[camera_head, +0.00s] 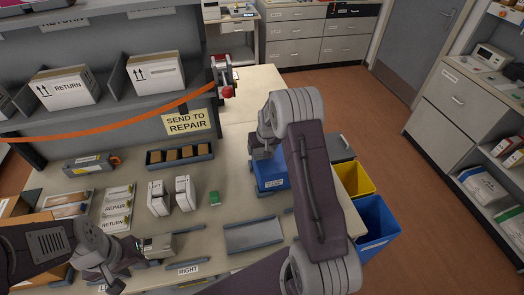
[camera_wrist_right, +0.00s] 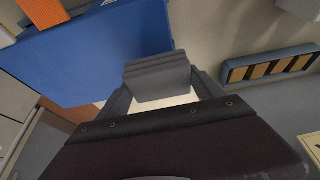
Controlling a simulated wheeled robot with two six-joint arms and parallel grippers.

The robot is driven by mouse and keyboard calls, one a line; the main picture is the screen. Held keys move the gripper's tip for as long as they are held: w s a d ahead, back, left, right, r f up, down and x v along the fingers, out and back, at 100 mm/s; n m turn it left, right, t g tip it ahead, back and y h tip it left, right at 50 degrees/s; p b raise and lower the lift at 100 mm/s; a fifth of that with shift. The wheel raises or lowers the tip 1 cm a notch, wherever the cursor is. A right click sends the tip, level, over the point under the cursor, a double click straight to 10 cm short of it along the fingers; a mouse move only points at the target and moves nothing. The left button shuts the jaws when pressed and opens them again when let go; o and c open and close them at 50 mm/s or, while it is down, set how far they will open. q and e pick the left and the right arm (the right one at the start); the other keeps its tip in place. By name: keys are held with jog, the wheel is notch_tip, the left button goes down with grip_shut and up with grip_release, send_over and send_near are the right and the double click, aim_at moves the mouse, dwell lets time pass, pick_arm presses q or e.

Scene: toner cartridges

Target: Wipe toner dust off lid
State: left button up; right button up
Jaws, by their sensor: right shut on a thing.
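A blue box (camera_head: 270,178) with a white label stands on the bench right of centre. It fills the upper left of the right wrist view (camera_wrist_right: 95,50). My right gripper (camera_head: 264,150) is beside the top of this box. In the right wrist view it is shut on a small grey block (camera_wrist_right: 157,78), with a pale surface showing below it; whether the block touches the box is unclear. My left gripper (camera_head: 160,245) is low at the bench front, by a small pale grey part; its fingers are too small to read. I cannot make out toner dust or a lid.
A grey cartridge (camera_head: 90,163) with an orange end lies at left. Two white packs (camera_head: 172,195), a green pad (camera_head: 214,198) and a grey tray (camera_head: 254,236) lie on the bench. A partitioned rack (camera_head: 180,155) is behind. Yellow (camera_head: 355,179) and blue bins (camera_head: 373,225) stand at right.

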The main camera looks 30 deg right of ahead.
jog(key=shift+d+r+p, duration=0.2)
jog(key=shift+r+p, duration=0.35)
jog(key=shift+r, duration=0.45)
jog(key=shift+a+r+p, duration=0.25)
jog(key=shift+r+p, duration=0.55)
jog(key=shift+r, duration=0.7)
jog(key=shift+d, duration=0.15)
